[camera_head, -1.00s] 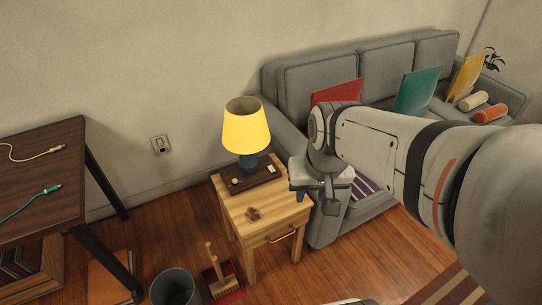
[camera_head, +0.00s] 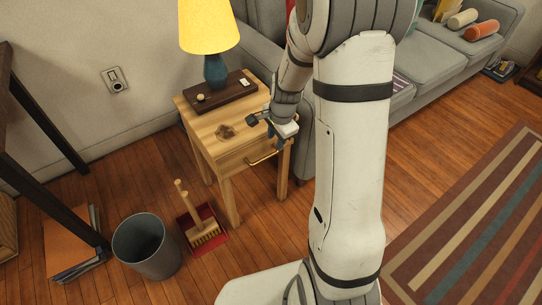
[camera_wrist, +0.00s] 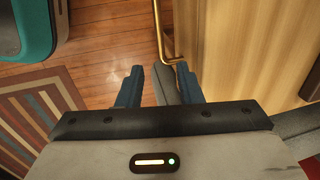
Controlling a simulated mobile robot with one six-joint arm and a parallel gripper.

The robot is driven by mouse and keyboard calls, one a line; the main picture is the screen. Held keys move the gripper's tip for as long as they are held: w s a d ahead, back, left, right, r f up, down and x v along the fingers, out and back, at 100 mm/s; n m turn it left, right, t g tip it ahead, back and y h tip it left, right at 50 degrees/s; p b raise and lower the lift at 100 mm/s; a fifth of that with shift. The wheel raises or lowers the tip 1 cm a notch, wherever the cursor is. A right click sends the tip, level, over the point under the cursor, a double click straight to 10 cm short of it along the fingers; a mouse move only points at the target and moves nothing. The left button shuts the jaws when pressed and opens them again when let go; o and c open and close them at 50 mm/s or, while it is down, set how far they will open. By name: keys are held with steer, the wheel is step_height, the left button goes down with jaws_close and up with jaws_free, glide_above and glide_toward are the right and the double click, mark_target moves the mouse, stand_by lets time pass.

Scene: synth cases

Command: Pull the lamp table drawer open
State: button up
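The lamp table (camera_head: 205,125) is light wood, with a drawer (camera_head: 236,163) in its front. The drawer looks shut. Its brass bar handle (camera_head: 262,158) is partly hidden by my gripper (camera_head: 266,133), which hangs by the table's front right corner. In the wrist view the handle (camera_wrist: 160,30) runs down beside the wooden drawer front (camera_wrist: 235,45). My gripper (camera_wrist: 161,75) shows two dark blue fingers set apart, so it is open. The handle's lower end is close to the right fingertip; I cannot tell whether they touch. A grey surface shows between the fingers.
A yellow-shaded lamp (camera_head: 212,35) and a dark tray (camera_head: 222,93) stand on the table. The grey sofa (camera_head: 432,72) is close on the right. A bin (camera_head: 147,247) and a brush in a red dustpan (camera_head: 205,228) are on the floor in front.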

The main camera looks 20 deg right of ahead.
mark_target(273, 154)
steer(key=f+b, duration=0.1)
steer(key=f, duration=0.1)
steer(key=w+f+b, duration=0.1)
steer(key=f, duration=0.2)
steer(key=f+b, duration=0.1)
steer(key=f, duration=0.1)
steer(key=shift+w+a+f, duration=0.15)
steer(key=shift+a, duration=0.05)
jaws_close()
